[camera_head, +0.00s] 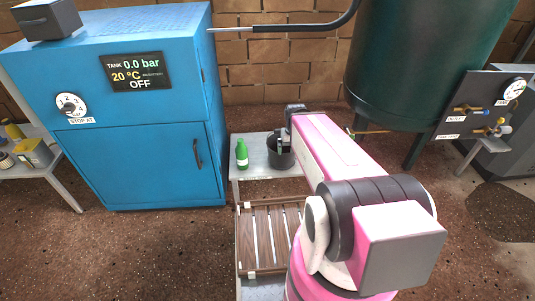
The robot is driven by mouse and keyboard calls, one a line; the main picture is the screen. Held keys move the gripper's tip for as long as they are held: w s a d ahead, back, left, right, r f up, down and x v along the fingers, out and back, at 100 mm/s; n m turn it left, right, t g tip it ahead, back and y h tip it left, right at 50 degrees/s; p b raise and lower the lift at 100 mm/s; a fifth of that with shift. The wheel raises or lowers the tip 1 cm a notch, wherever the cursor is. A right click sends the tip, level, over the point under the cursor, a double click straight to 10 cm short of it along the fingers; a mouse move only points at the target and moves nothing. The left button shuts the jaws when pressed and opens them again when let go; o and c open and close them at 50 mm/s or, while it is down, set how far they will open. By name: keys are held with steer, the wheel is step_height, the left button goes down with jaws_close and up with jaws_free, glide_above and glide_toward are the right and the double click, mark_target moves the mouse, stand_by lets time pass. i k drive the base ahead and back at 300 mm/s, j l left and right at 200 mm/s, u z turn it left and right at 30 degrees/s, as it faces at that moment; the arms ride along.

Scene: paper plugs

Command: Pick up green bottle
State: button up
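A small green bottle (242,154) stands upright on a light grey table (262,171), near its left edge. My arm is pink and white and reaches from the lower right toward the table. My gripper (284,146) is at the far end of the arm, to the right of the bottle and apart from it. It is small and partly hidden by the arm, so its fingers cannot be made out.
A blue cabinet (150,165) with a dial and display stands left of the table. A large dark green tank (420,60) stands at the back right. A slatted wooden rack (262,250) lies in front of the table. A side table with items is at far left.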

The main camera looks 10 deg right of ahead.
mark_target(242, 157)
steer(key=j+z, duration=0.15)
steer(key=j, duration=0.4)
steer(key=j+z, duration=0.15)
steer(key=j, duration=0.4)
steer(key=k+j+z, duration=0.2)
steer(key=j, duration=0.35)
steer(key=j+z, duration=0.15)
steer(key=j, duration=0.4)
